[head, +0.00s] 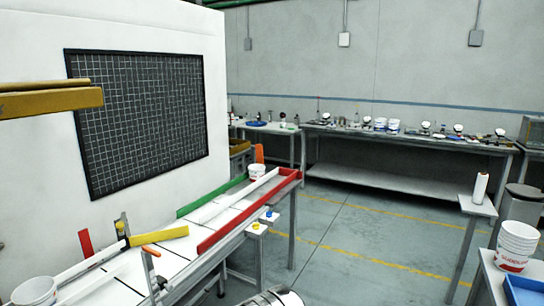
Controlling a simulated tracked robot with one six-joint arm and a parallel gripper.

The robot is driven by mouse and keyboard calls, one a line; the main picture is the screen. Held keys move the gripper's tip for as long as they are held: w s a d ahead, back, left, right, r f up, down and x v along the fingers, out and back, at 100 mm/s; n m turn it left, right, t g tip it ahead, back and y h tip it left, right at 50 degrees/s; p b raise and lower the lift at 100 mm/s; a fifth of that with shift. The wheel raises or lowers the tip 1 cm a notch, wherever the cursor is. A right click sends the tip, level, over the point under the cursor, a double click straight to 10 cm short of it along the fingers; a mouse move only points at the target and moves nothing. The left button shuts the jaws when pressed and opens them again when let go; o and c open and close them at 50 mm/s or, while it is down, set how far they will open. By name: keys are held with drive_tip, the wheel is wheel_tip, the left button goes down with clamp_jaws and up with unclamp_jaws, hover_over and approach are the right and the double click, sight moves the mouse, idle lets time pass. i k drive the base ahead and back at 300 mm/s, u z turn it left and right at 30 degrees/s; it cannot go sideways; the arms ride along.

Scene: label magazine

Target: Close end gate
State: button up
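A long white-topped bench (180,252) runs from the lower left toward the middle. A green rail (205,198) lies along its back edge and a long red rail (248,212) along its front, with a red piece across the far end. A yellow bar (158,235) lies at an angle across the nearer part. A short red plate (86,243) stands upright left of it. My gripper is not in view.
A white tub (36,291) and a white cup (257,172) stand at the bench's ends. A yellow beam (50,99) juts in from the left. A workbench (400,140) lines the back wall. Stacked buckets (515,246) are at right. The floor between is clear.

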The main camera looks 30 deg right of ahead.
sight(258, 148)
drive_tip(key=z, duration=1.55)
drive_tip(key=i, duration=3.75)
